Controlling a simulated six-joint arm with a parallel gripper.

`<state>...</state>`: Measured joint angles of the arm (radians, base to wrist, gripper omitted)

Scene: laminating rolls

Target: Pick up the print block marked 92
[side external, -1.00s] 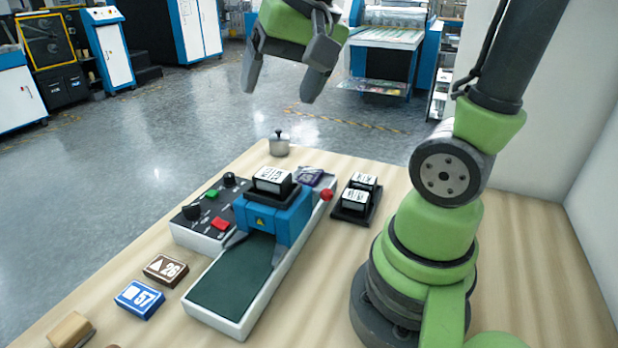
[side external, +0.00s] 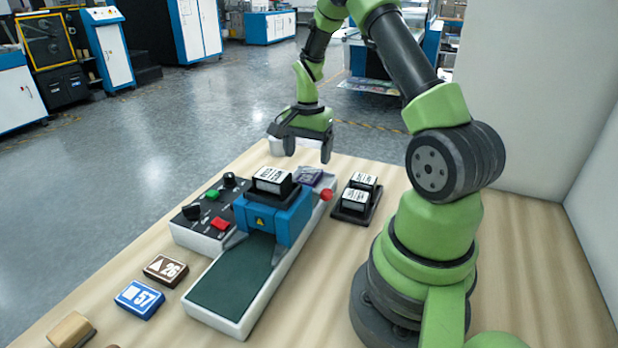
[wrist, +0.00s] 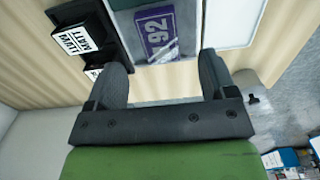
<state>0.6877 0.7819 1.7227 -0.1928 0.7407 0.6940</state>
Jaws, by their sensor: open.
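The purple print block marked 92 (wrist: 158,32) lies face up in the wrist view, just beyond my fingertips. In the side view the purple block (side external: 309,177) lies at the far end of the laminator (side external: 226,328), behind its blue housing (side external: 262,221). My gripper (side external: 308,153) points down, open and empty, above and slightly behind the block. In the wrist view my gripper (wrist: 163,76) has its two fingers spread wider than the block, one to each side, with the block ahead of the tips. No contact shows.
A black holder with black-and-white cartridges (side external: 356,200) stands close beside the block. Another cartridge (side external: 272,180) sits on the blue housing. A red knob (side external: 327,195) is close by. Blocks marked 26 (side external: 165,270) and 57 (side external: 139,299) lie at the front left. A metal pot (side external: 277,143) is partly behind my gripper.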

